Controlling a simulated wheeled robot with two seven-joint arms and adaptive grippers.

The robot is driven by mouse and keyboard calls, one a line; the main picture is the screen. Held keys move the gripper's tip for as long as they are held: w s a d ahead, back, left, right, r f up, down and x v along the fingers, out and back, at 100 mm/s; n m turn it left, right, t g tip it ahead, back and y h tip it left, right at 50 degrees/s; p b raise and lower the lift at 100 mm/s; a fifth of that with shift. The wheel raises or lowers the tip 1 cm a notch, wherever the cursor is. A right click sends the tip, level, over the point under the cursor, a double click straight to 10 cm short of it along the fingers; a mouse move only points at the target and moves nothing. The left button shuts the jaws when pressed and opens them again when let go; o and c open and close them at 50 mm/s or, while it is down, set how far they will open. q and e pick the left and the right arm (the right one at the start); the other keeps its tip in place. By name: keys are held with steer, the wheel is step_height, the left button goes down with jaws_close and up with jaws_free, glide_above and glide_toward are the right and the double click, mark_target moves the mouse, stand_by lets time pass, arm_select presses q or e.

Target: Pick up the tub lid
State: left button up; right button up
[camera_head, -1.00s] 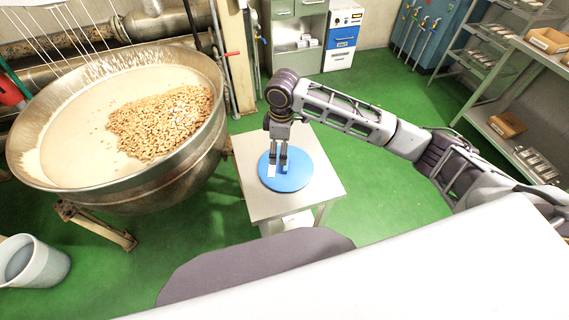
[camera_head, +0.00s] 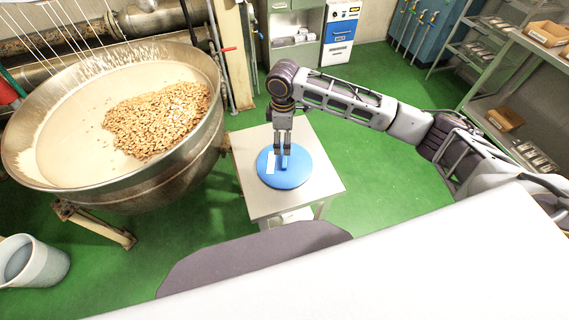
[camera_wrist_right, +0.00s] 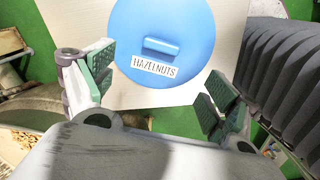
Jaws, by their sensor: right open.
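The tub lid (camera_head: 291,181) is a round blue disc lying on a small pale table. In the right wrist view the lid (camera_wrist_right: 190,28) shows a raised blue handle (camera_wrist_right: 163,47) and a white label reading HAZELNUTS (camera_wrist_right: 153,67). My right gripper (camera_head: 283,152) points down over the lid in the head view. In the right wrist view its two green-padded fingers (camera_wrist_right: 155,88) are spread apart with nothing between them, and the handle is beyond the fingertips. From these views I cannot tell the exact height of the fingertips above the lid. My left gripper is not in view.
The small table (camera_head: 262,208) has bare top around the lid. A large steel kettle (camera_head: 170,180) with nuts on a pale mass stands to its left. A white bucket (camera_head: 45,268) is at the lower left. Shelving (camera_head: 490,112) stands at right, with green floor between.

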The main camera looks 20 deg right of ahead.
glide_above(285, 160)
steer(key=shift+w+a+f, duration=0.1)
steer(key=shift+w+f, duration=0.05)
steer(key=shift+f, duration=1.55)
steer(key=shift+w+a+f, duration=0.1)
steer(key=shift+f, duration=1.6)
steer(key=shift+s+d+f+p, duration=0.15)
steer(key=shift+f+p, duration=0.35)
steer(key=shift+f, duration=2.05)
steer(key=shift+c, duration=0.3)
steer(key=c, duration=1.1)
steer(key=shift+o, duration=0.2)
